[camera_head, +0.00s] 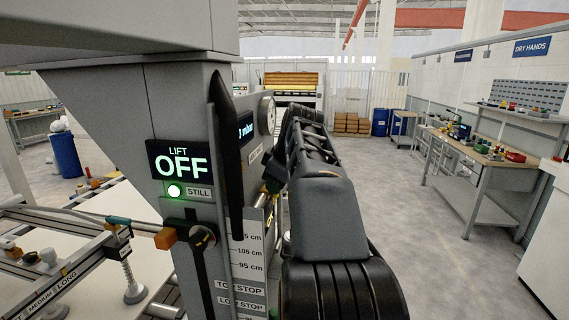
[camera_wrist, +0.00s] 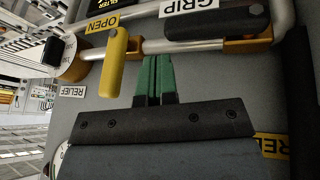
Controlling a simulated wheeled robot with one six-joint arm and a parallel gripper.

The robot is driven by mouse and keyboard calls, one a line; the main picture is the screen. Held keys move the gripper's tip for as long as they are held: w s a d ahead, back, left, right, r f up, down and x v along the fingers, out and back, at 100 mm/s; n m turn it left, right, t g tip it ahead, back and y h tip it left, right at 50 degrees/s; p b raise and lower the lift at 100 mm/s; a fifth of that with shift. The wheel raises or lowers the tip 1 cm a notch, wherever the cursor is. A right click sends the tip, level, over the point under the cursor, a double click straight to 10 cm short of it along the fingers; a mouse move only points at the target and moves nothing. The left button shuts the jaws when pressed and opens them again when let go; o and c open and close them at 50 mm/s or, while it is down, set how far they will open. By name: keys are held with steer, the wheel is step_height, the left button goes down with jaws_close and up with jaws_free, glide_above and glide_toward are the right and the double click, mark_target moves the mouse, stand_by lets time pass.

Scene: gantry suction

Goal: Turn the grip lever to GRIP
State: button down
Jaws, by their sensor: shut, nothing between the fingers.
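A yellow lever (camera_wrist: 115,62) shows in the wrist view, beside a yellow OPEN label (camera_wrist: 103,23) that reads upside down. A white GRIP label (camera_wrist: 190,5), also upside down, is further right, by a black handle (camera_wrist: 217,24) with a yellow end piece. My gripper (camera_wrist: 155,62) is shut and empty. Its green fingertips are just right of the yellow lever, close under a metal pipe (camera_wrist: 185,43); I cannot tell whether they touch either.
A frame with suction cups (camera_head: 75,262) is at lower left. Workbenches (camera_head: 485,160) line the right wall; the floor before them is clear.

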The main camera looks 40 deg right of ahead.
steer(key=v, duration=1.1)
steer(key=shift+r+p, duration=0.3)
steer(key=shift+p, duration=0.15)
steer(key=shift+s, duration=0.15)
